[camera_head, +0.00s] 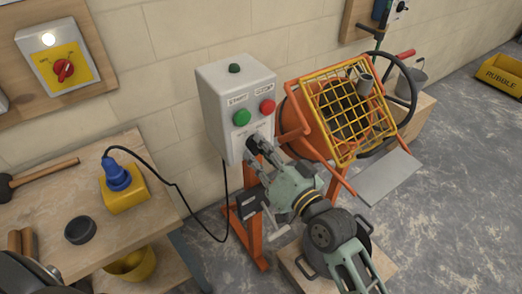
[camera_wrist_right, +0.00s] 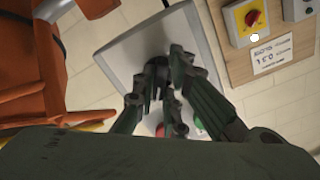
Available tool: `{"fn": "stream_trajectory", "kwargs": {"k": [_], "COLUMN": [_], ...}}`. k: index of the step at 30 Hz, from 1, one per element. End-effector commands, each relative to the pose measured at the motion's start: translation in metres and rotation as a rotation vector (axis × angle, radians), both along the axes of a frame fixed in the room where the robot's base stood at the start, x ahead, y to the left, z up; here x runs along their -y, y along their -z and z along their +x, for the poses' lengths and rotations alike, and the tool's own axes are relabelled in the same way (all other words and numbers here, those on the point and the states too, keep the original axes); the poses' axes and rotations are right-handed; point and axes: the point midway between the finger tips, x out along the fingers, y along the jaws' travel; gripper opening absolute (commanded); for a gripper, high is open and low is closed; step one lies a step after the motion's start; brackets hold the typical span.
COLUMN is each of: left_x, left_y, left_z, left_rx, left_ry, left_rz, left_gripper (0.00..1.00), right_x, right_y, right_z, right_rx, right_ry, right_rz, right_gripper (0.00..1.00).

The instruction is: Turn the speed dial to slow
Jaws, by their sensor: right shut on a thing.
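The pale grey control box (camera_head: 218,95) stands on an orange post beside the mixer. Its sloped front has a green button (camera_head: 242,118), a red button (camera_head: 267,107) and small labels. My right gripper (camera_head: 256,144) reaches the lower part of this front and is shut on the dark speed dial. The fingers hide most of the dial in the head view, so its setting cannot be read. In the right wrist view the box's panel (camera_wrist_right: 128,55) is behind the fingers, and the dark dial (camera_wrist_right: 157,70) shows between the fingertips.
The orange mixer (camera_head: 300,120) with a yellow grid guard (camera_head: 322,88) stands right of the box. A wooden bench (camera_head: 50,204) on the left holds a yellow block with a blue plug (camera_head: 117,176), a mallet and a black cap (camera_head: 80,230). A black cable hangs between bench and box.

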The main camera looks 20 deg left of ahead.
Motion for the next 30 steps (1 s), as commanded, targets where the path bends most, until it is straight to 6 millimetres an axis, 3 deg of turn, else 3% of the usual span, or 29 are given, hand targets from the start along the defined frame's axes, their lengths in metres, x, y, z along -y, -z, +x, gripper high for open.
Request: {"fn": "stream_trajectory", "kwargs": {"k": [8, 30], "left_x": [-0.003, -0.003], "left_y": [-0.002, -0.015], "left_z": [0.000, 0.000], "left_rx": [0.001, 0.001], "left_ry": [-0.001, 0.000], "left_rz": [0.003, 0.003], "left_gripper": [0.26, 0.26], "right_x": [0.000, 0.002], "right_y": [0.001, 0.000], "right_z": [0.001, 0.002], "right_rx": [0.107, 0.646], "right_ry": [0.000, 0.000], "right_rz": [-0.087, -0.506], "right_gripper": [0.00, 0.00]}}
